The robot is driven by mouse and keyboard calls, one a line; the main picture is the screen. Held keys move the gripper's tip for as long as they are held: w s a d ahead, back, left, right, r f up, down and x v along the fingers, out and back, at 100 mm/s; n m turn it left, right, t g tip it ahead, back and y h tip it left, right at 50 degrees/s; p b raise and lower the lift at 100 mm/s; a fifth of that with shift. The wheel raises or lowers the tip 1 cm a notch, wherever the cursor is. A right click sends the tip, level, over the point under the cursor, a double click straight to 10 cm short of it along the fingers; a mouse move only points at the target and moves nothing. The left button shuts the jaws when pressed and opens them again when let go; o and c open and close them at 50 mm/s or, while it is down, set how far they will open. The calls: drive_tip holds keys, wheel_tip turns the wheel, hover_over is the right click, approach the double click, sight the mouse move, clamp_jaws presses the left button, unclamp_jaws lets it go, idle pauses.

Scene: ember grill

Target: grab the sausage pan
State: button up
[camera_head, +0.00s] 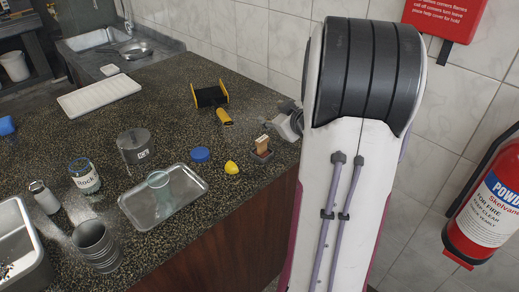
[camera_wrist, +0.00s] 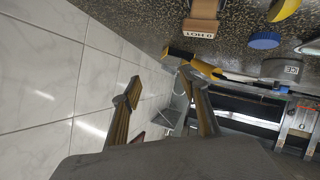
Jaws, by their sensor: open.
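The black pan with yellow sides (camera_head: 209,97), which I take to be the sausage pan, lies on the speckled counter in the head view. Its yellow handle (camera_head: 224,117) points toward the front right. No sausage can be made out in it. Its yellow and black parts (camera_wrist: 203,68) also show in the wrist view, just beyond my right-hand finger. My gripper (camera_wrist: 158,86) is open, with nothing between its two fingers. In the head view my gripper (camera_head: 287,121) is at the counter's right end, right of the pan and apart from it, partly hidden by my arm.
A wooden-topped stamp (camera_head: 262,145) stands near my gripper, with a yellow lemon-like piece (camera_head: 232,168) and a blue lid (camera_head: 200,155) nearby. A metal tray (camera_head: 190,190) holds a clear cup. A white slab (camera_head: 98,96) lies at the back left. The tiled wall (camera_wrist: 45,75) is close.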

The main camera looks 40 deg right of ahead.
sight(264, 147)
drive_tip(key=s+d+f, duration=0.1)
drive_tip(key=f, duration=0.1)
drive_tip(key=s+d+f+t+y, duration=0.1)
drive_tip(key=f, duration=0.1)
drive_tip(key=s+d+f+t+y, duration=0.1)
drive_tip(key=s+f, duration=0.1)
drive_tip(key=shift+d+f, duration=0.25)
drive_tip(key=shift+f, duration=0.05)
drive_tip(key=s+a+f+y, duration=0.1)
drive_tip(key=a+f+t+y, duration=0.1)
drive_tip(key=shift+s+f+t, duration=0.3)
drive_tip(key=shift+s+f, duration=0.05)
drive_tip(key=shift+f, duration=0.05)
drive_tip(key=shift+s+a+f+t+y, duration=0.1)
drive_tip(key=shift+a+f+t+y, duration=0.25)
drive_tip(key=shift+a, duration=0.45)
drive_tip(key=shift+s+a+f+t+y, duration=0.2)
drive_tip(key=shift+a+t, duration=0.25)
drive_tip(key=shift+a, duration=0.4)
drive_tip(key=shift+s+a+f+t+y, duration=0.1)
drive_tip(key=shift+a+f+t+y, duration=0.25)
drive_tip(key=shift+a, duration=0.45)
drive_tip(key=shift+w+r, duration=0.1)
drive_tip(key=shift+w, duration=0.1)
drive_tip(key=shift+w, duration=1.15)
drive_tip(key=shift+w, duration=2.6)
